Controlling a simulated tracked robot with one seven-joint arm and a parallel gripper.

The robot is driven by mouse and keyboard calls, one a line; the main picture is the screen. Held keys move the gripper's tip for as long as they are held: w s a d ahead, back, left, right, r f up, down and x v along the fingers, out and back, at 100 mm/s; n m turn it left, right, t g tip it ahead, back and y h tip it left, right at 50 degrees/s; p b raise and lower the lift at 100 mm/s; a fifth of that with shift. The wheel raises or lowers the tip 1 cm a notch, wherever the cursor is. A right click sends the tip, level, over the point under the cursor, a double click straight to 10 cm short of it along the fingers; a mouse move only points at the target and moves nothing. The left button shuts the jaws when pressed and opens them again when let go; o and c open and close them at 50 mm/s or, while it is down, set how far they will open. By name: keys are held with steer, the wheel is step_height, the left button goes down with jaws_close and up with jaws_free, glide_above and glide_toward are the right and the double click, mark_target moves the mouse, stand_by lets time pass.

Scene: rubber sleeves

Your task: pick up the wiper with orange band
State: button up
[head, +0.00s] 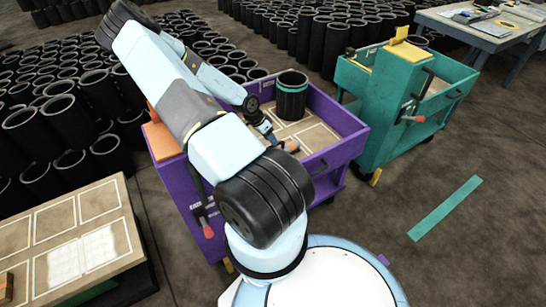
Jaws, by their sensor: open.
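A small dark object with an orange part (291,145), which looks like the wiper with the orange band, lies in the purple cart's tray near its front side. It is small here and partly hidden by my arm. My gripper (272,137) reaches down into the cart just left of it and is open. I cannot tell whether the fingers touch it or are around it. A black sleeve with a teal band (292,97) stands upright in the tray behind my gripper.
The purple cart (340,152) has raised walls and pale marked outlines on its floor. A teal cart (385,110) stands close on its right. Black sleeves (62,125) crowd the left and back. A low table (75,235) is at left.

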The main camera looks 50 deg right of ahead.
steer(key=shift+x, duration=2.75)
steer(key=shift+w+a, duration=0.1)
steer(key=shift+c, duration=0.3)
jaws_close()
